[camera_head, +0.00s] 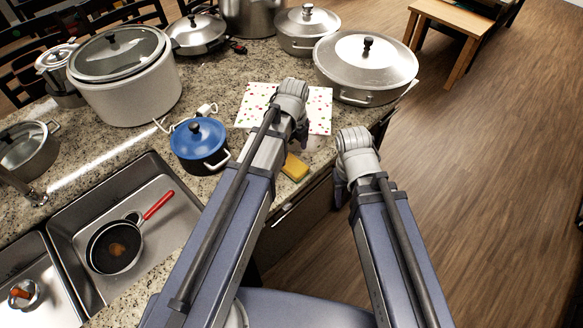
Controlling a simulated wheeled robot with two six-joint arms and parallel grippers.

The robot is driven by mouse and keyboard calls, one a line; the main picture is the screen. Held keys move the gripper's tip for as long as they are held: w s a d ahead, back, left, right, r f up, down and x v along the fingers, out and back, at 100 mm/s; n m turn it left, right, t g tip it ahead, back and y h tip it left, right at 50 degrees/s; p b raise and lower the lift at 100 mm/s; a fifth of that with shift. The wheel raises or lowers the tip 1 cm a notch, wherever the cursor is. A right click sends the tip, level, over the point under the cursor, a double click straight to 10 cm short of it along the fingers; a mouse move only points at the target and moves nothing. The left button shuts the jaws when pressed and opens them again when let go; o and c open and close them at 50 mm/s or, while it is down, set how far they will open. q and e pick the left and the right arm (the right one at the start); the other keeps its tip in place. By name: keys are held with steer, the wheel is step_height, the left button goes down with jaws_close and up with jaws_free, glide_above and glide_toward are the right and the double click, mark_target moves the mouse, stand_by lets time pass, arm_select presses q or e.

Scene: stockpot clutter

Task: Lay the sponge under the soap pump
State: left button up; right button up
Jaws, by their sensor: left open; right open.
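The yellow sponge (294,167) lies flat near the counter's front edge, just below the dotted cloth and partly covered by my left arm. My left gripper (298,133) is over the cloth's lower part, above and beyond the sponge in the picture. Its fingers point down and are mostly hidden by the wrist; it is open with nothing seen in it. My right gripper (341,190) is open and empty, to the right of the sponge, past the counter's edge over the floor. I cannot make out a soap pump; my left arm may hide it.
A white cloth with coloured dots (318,108) lies on the granite counter (225,95). A blue-lidded pot (198,140) stands left of my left arm. A large lidded pan (366,65) stands behind right. The sink (165,235) holds a red-handled pan (116,246).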

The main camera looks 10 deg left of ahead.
mark_target(293, 164)
arm_select(q)
steer(key=shift+s+f+b, duration=0.15)
steer(key=shift+f+b, duration=1.4)
steer(key=shift+f, duration=0.2)
steer(key=shift+s+f+b, duration=0.1)
steer(key=shift+f+b, duration=1.45)
steer(key=shift+f, duration=0.15)
steer(key=shift+r, duration=0.1)
steer(key=shift+c, duration=0.2)
steer(key=c, duration=1.3)
steer(key=shift+r+p, duration=0.15)
steer(key=shift+p, duration=0.15)
step_height(293, 164, up, 18)
steer(key=p, duration=1.7)
steer(key=shift+f, duration=0.25)
